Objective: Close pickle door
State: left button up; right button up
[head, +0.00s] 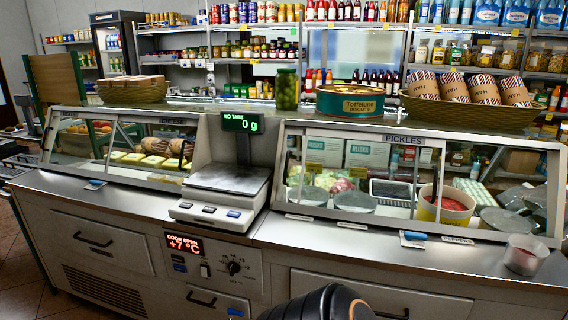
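The pickle case (405,139), labelled PICKLES, is the right half of the glass-fronted counter. Its slanted front has a framed glass door (350,168) on the left part, with an upright frame bar (440,180) near the middle. The right part, in front of the yellow tub (424,208), looks uncovered, though clear glass is hard to tell. A red display (184,244) below the scale reads DOOR OPEN and +7 °C. Neither gripper is in view; only a dark rounded part of my arm shows at the bottom middle.
A scale (225,180) stands left of the pickle case, and the cheese case (130,145) is beyond it. A metal cup (525,254) stands on the front ledge at right. A green jar (286,89), a large tin (350,102) and a basket (470,113) stand on top.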

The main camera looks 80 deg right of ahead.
aim_at(377, 137)
jog(key=z, duration=1.55)
